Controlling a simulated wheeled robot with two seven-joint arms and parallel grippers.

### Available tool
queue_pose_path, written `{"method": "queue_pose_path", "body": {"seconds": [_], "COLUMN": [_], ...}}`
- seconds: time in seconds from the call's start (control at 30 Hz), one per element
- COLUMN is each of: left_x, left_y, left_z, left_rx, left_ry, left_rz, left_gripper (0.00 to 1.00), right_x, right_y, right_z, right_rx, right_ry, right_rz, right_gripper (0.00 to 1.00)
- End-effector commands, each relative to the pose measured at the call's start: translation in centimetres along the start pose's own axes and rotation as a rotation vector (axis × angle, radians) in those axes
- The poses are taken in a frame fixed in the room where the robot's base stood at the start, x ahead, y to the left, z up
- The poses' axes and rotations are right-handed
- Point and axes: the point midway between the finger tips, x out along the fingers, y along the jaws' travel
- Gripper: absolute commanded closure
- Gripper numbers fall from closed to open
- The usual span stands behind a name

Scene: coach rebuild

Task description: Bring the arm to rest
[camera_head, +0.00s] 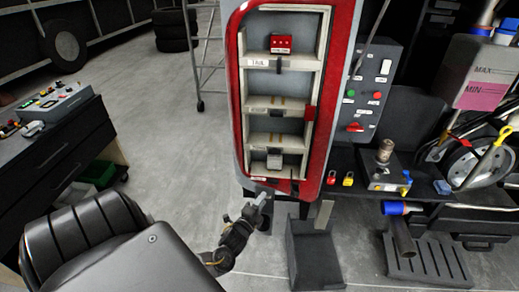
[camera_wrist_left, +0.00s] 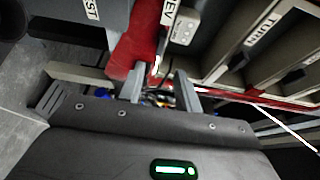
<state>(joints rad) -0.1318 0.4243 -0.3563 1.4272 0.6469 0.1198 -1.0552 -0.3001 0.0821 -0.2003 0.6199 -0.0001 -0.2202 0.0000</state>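My left arm comes in from the bottom left in the head view, and its gripper (camera_head: 262,198) is low in front of the bottom edge of the red-framed shelf cabinet (camera_head: 325,120). In the left wrist view the two grey fingers of my left gripper (camera_wrist_left: 162,90) stand apart with nothing held between them. Behind them is a red panel (camera_wrist_left: 138,45) with a white label. Whether the fingers touch the cabinet I cannot tell. My right gripper is in neither view.
Right of the cabinet are a grey switch panel (camera_head: 374,85) and a bench with padlocks (camera_head: 348,179). A dark open bin (camera_head: 314,255) stands on the floor below. A dark drawer unit (camera_head: 62,150) is at left. Grey floor (camera_head: 170,130) is clear between drawers and cabinet.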

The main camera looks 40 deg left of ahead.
Motion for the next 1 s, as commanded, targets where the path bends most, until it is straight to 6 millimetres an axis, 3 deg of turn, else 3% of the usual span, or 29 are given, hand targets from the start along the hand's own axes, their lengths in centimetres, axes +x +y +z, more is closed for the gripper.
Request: {"method": "queue_pose_path", "body": {"seconds": [0.2, 0.87, 0.93, 1.0], "left_x": [-1.4, -1.4, -1.5, -2.2], "left_y": [0.0, 0.1, 1.4, 5.4], "left_z": [0.0, 0.0, -0.1, 0.5], "left_rx": [0.000, -0.059, -0.154, -0.271], "left_ry": [0.001, -0.002, 0.002, -0.012], "left_rz": [0.000, 0.006, 0.051, 0.167], "left_gripper": [0.66, 0.66, 0.66, 0.66], "right_x": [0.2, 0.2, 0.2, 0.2], "right_y": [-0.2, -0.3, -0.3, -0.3], "right_z": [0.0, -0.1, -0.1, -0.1], "right_rx": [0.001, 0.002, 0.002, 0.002], "right_ry": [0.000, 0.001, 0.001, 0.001], "right_rz": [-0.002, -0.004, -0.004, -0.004], "right_gripper": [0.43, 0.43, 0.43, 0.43]}}
